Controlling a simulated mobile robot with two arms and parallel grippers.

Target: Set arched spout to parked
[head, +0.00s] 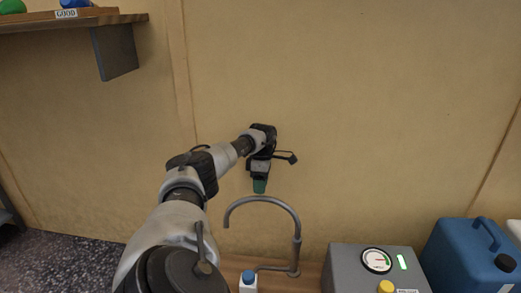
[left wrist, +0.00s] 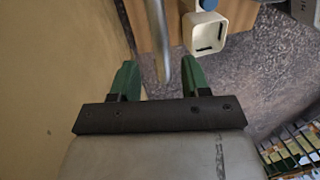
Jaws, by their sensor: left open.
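The arched spout (head: 297,232) is a grey metal pipe on the wooden counter. It rises on the right and curves over, with its free end down on the left. My left gripper (head: 259,186), with green fingertips, is above the top of the arch in the head view. In the left wrist view, the open left gripper (left wrist: 160,78) has one green finger on each side of the spout's pipe (left wrist: 160,35) as seen from there. I cannot tell whether the pipe lies within the finger depth; no grip shows. My right gripper is not in view.
A grey box (head: 343,262) with a gauge, green light and yellow knob stands right of the spout. A blue canister (head: 462,258) is further right. A small white container (head: 247,284) with a blue top is below the arch. A shelf (head: 75,21) hangs upper left.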

